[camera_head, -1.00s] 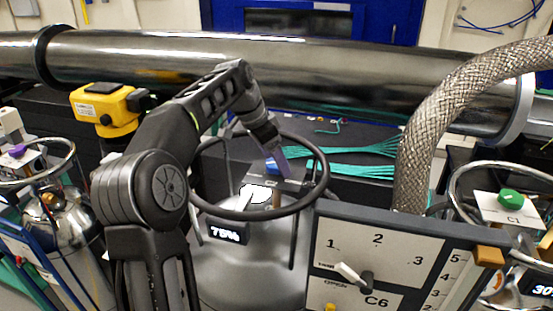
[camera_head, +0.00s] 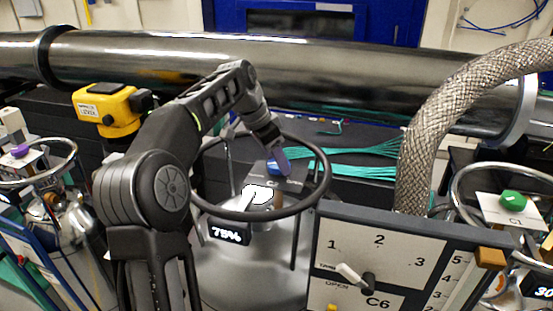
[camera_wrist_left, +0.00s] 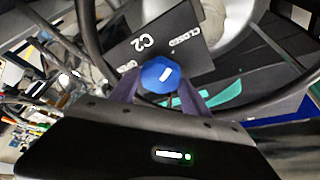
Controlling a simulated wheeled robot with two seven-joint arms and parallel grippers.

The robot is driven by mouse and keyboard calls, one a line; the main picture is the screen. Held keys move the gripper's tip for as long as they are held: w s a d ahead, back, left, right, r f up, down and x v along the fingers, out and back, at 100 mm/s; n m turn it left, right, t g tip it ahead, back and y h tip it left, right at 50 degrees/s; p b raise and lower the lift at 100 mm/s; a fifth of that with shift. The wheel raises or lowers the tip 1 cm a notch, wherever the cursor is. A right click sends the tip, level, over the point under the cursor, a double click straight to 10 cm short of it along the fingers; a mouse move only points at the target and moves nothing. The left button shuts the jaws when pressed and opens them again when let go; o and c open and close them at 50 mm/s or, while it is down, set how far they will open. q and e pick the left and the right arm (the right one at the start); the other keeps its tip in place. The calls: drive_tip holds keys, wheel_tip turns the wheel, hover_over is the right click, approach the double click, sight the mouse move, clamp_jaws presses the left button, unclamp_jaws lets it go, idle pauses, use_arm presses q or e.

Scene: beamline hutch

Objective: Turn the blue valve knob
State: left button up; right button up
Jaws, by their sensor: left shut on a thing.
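The blue valve knob (camera_head: 273,167) sits on top of the silver tank (camera_head: 250,270), inside the black ring handle (camera_head: 325,180). In the left wrist view the knob (camera_wrist_left: 160,75) shows a white line on its top and stands by a grey plate (camera_wrist_left: 155,40) marked C2 and CLOSED. My left gripper (camera_head: 279,160) reaches down into the ring from the left. Its two purple-grey fingers (camera_wrist_left: 160,88) are on either side of the knob and shut on it. My right gripper is in neither view.
A panel (camera_head: 385,255) with a lever and the label C6 stands at right front. A braided hose (camera_head: 420,140) rises behind it. A second tank with a green knob (camera_head: 513,200) is at far right. A large metal pipe (camera_head: 300,65) runs across the back. A 75% display (camera_head: 228,234) is on the tank.

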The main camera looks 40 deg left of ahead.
use_arm(q)
drive_tip(key=shift+n+y+b, duration=0.3)
drive_tip(key=shift+n+b, duration=0.25)
drive_tip(key=shift+n, duration=0.45)
drive_tip(key=shift+d+n+t+y+b, duration=0.15)
drive_tip(key=shift+n+t+y+b, duration=0.3)
drive_tip(key=shift+n, duration=0.75)
drive_tip(key=n, duration=0.1)
drive_tip(key=n+y, duration=0.1)
drive_tip(key=n, duration=0.1)
drive_tip(key=shift+d+n+g+y, duration=0.1)
drive_tip(key=shift+n+g+y, duration=0.15)
drive_tip(key=shift+n+g, duration=0.1)
drive_tip(key=n+y, duration=0.1)
drive_tip(key=n, duration=0.2)
drive_tip(key=shift+n+g, duration=0.25)
drive_tip(key=shift+g, duration=0.05)
drive_tip(key=n+y, duration=0.1)
drive_tip(key=n, duration=0.1)
drive_tip(key=shift+w+d+n+g, duration=0.1)
drive_tip(key=shift+d+n+g, duration=0.05)
drive_tip(key=shift+n+g, duration=0.2)
drive_tip(key=n+g+y+p, duration=0.1)
drive_tip(key=n, duration=0.2)
drive_tip(key=shift+w+n, duration=0.1)
drive_tip(key=shift+n, duration=0.25)
drive_tip(key=shift+n+g+p, duration=0.55)
drive_tip(key=shift+n+g, duration=0.2)
drive_tip(key=shift+n, duration=1.15)
